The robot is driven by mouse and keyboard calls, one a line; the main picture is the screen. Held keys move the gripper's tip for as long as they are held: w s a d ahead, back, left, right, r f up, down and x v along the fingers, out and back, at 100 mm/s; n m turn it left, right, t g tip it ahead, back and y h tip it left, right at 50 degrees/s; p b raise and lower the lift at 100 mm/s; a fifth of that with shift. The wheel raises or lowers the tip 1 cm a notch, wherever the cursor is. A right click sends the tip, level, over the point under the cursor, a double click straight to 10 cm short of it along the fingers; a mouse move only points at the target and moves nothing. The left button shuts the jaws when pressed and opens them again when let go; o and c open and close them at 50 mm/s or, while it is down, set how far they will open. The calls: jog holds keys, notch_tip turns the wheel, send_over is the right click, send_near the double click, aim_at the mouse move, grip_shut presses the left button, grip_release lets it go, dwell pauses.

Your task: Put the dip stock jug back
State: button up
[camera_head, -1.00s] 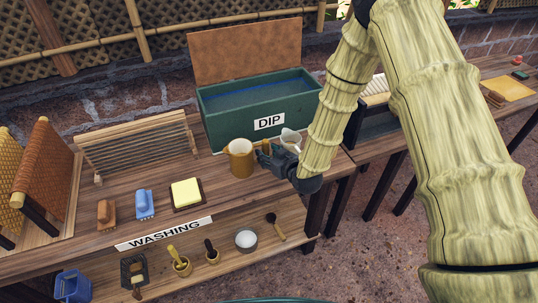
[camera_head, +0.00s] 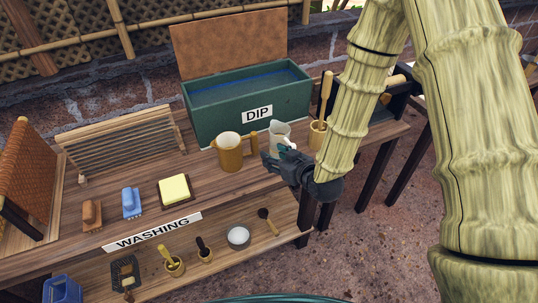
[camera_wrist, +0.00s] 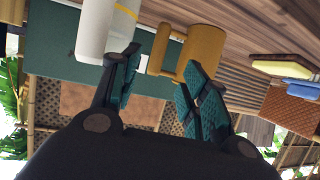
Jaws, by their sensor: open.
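An ochre jug (camera_head: 229,154) with a side handle stands upright on the wooden bench in front of the green DIP tank (camera_head: 245,97). A white jug (camera_head: 279,135) stands to its right. The frames do not show which is the dip stock jug. My gripper (camera_head: 272,164) is open and empty, in front of and between the two jugs. In the wrist view, the ochre jug's body (camera_wrist: 204,48) and handle (camera_wrist: 160,46) appear beyond the gap between my fingers. The white jug (camera_wrist: 96,30) is partly behind the left finger.
A wooden pot (camera_head: 317,135) with a tool in it stands right of the white jug, close to my arm. A yellow block (camera_head: 174,188), brushes and a slatted rack (camera_head: 120,145) are to the left. A lower shelf holds small pots and a bowl (camera_head: 238,236).

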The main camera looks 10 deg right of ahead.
jog(key=shift+s+d+r, duration=0.2)
jog(key=shift+s, duration=0.15)
jog(key=s+d+f+m+g+h, duration=0.2)
jog(key=s+d+f+g, duration=0.2)
jog(key=s+f, duration=0.7)
jog(key=s+d+f+m+g+h, duration=0.2)
jog(key=s+d+f+g, duration=0.25)
jog(key=s+f, duration=0.7)
jog(key=s+d+f+m+g+h, duration=0.1)
jog(key=s+d+f, duration=0.1)
jog(key=s, duration=0.4)
jog(key=s+d+f+g+h, duration=0.1)
jog(key=s+d+f+g, duration=0.1)
jog(key=s, duration=0.5)
jog(key=shift+s+f+m, duration=0.2)
jog(key=shift+f+m, duration=0.2)
